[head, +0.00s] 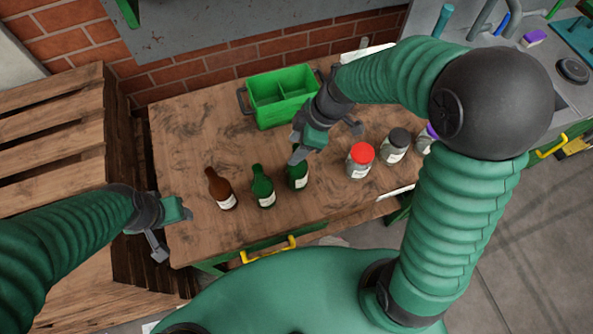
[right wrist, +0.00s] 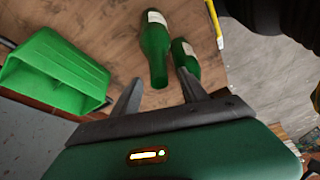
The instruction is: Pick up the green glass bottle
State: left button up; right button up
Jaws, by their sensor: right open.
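Two green glass bottles with white labels stand on the wooden table: one in the middle (head: 263,187), one to its right (head: 298,176). My right gripper (head: 326,143) is open and empty, above and beside the right green bottle, partly covering its top. In the right wrist view, one green bottle (right wrist: 155,50) shows ahead of the gap between the open fingers (right wrist: 160,92). The other green bottle (right wrist: 186,59) shows beyond the right finger, which overlaps its lower end. My left gripper (head: 173,231) is open and empty at the table's left edge.
A brown bottle (head: 221,189) stands left of the green ones. A green divided bin (head: 270,122) stands at the back, and it also shows in the right wrist view (right wrist: 52,75). A red-lidded jar (head: 360,161) and a dark-lidded jar (head: 395,147) stand to the right.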

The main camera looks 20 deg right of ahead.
aim_at(297, 167)
jog(key=x, duration=0.4)
jog(key=shift+s+a+f+p, duration=0.15)
jog(key=shift+a+p, duration=0.05)
jog(key=shift+p, duration=0.1)
jog(key=shift+d+f, duration=0.15)
jog(key=shift+d, duration=0.35)
jog(key=shift+d+f, duration=0.2)
jog(key=shift+d, duration=0.4)
jog(key=shift+c, duration=2.3)
jog(key=shift+a+r, duration=0.1)
jog(key=shift+a, duration=0.65)
jog(key=c, duration=0.5)
jog(key=shift+a, duration=0.3)
grip_shut()
jog(key=shift+d, duration=0.8)
jog(key=shift+a, duration=0.55)
pick_arm(q)
jog(key=shift+s+a+r, duration=0.1)
jog(key=shift+a+r, duration=0.05)
jog(key=shift+r, duration=0.2)
